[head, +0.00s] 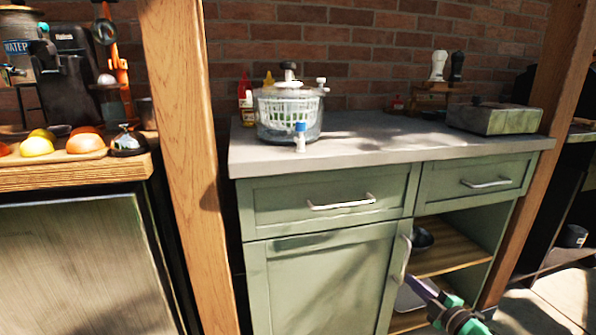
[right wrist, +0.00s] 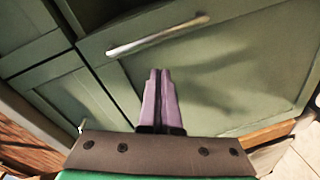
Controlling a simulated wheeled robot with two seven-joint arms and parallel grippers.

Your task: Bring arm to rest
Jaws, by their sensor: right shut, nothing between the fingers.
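My right gripper (head: 418,286) shows at the lower right of the head view, in front of the open shelves of the green cabinet (head: 310,275). Its purple fingers point up and left, near the cabinet door's handle (head: 402,258); I cannot tell the gap between them. In the right wrist view the fingers (right wrist: 160,73) lie together with nothing between them, against a green cabinet front (right wrist: 230,75) and a metal handle (right wrist: 155,37). No contact with the cabinet is evident. My left gripper is not in view.
A salad spinner (head: 287,110) stands on the grey countertop (head: 365,140), with a stone-like box (head: 494,119) at its right end. A wooden post (head: 185,150) stands left of the cabinet and another (head: 540,130) at right. Paved floor (head: 555,300) shows at lower right.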

